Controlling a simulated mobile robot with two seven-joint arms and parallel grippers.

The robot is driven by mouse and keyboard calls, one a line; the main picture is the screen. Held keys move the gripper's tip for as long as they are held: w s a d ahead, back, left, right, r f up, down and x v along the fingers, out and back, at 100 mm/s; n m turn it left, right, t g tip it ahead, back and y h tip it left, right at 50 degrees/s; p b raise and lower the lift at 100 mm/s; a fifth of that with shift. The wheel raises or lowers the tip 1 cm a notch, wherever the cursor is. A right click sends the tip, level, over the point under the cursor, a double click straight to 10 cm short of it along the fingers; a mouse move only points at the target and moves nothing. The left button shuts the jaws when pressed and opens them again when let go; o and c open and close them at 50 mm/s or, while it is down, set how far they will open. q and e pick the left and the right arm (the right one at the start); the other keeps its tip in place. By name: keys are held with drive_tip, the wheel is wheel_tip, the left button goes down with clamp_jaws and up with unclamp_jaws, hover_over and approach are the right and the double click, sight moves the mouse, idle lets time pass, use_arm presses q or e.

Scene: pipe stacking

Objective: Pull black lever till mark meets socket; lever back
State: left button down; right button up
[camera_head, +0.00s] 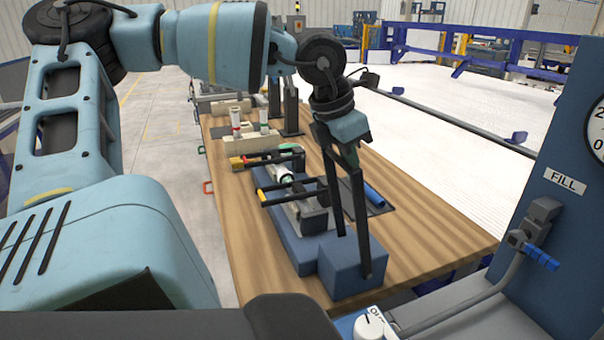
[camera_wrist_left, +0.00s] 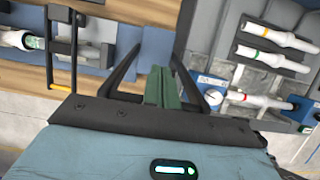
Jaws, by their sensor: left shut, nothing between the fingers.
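The black lever (camera_head: 362,220) is a two-post frame standing on a blue block (camera_head: 338,268) at the near end of the jig. My left gripper (camera_head: 351,155) is at the lever's top. Its green fingers (camera_wrist_left: 160,88) are shut with nothing held between them; whether they touch the lever's crossbar is unclear. A white pipe with a green mark (camera_head: 284,178) lies in the blue jig (camera_head: 290,235), beyond the lever. The pipe also shows at the left of the left wrist view (camera_wrist_left: 22,40). The gap between mark and socket is too small to judge. My right gripper is not in view.
Black clamp arms with yellow and red ends (camera_head: 262,193) cross the jig. A blue cylinder (camera_head: 374,195) lies on a dark mat to the right. Two pipe pieces stand at the back. A blue panel labelled FILL (camera_head: 565,182) rises at right. The table's (camera_head: 440,215) right side is clear.

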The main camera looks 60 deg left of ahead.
use_arm(q)
drive_tip(key=s, duration=0.2)
drive_tip(key=s+f+p, duration=0.1)
drive_tip(key=s, duration=0.1)
drive_tip(key=shift+a, duration=0.2)
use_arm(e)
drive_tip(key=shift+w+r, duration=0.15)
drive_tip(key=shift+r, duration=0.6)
use_arm(q)
drive_tip(key=shift+s, duration=0.2)
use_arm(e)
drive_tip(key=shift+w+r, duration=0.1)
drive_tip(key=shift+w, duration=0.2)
use_arm(q)
drive_tip(key=shift+s+a+f+p, duration=0.15)
drive_tip(key=shift+s+f, duration=0.2)
drive_tip(key=shift+s, duration=0.3)
drive_tip(key=shift+s+d+f+p, duration=0.1)
drive_tip(key=shift+s+f, duration=0.2)
drive_tip(key=shift+s, duration=0.35)
drive_tip(key=shift+s+a+f+p, duration=0.15)
drive_tip(key=shift+s+f, duration=0.2)
drive_tip(key=shift+s, duration=0.3)
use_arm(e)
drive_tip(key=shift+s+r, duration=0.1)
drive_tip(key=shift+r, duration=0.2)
